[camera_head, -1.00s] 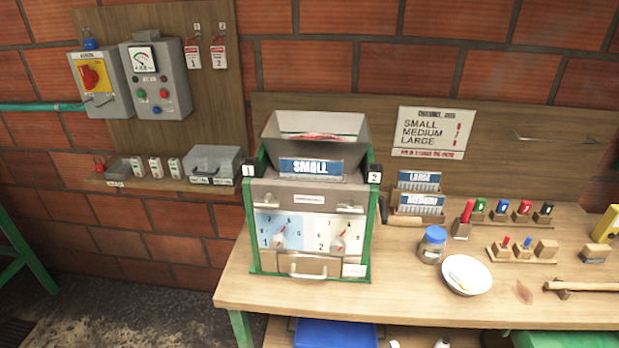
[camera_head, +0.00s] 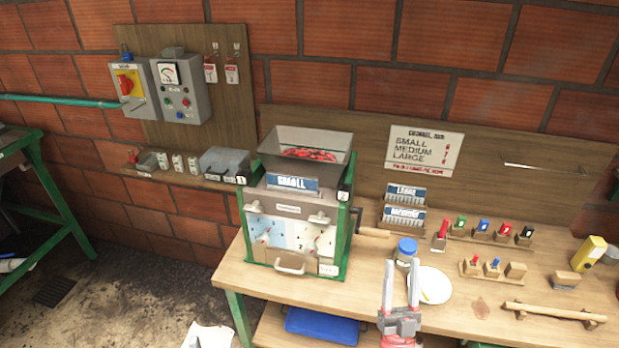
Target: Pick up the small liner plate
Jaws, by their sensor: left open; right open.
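The small liner plate (camera_head: 291,183) is a blue and pale plate marked SMALL. It sits tilted at the front of the grey hopper (camera_head: 300,142) on the green-framed pulper (camera_head: 339,244). The large plate (camera_head: 405,193) and medium plate (camera_head: 404,215) stand in a wooden rack to the right. My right gripper (camera_head: 401,270) rises from the bottom edge, open and empty, fingers upward in the picture. It is to the right of and below the small plate, well apart from it, and overlaps the white bowl in view. My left gripper is not in view.
A crank handle (camera_head: 374,232) sticks out from the pulper's right side. A blue-lidded jar (camera_head: 406,249) and a white bowl (camera_head: 437,285) stand right of it. Red fruit (camera_head: 309,154) lies in the hopper. The bench front is fairly clear.

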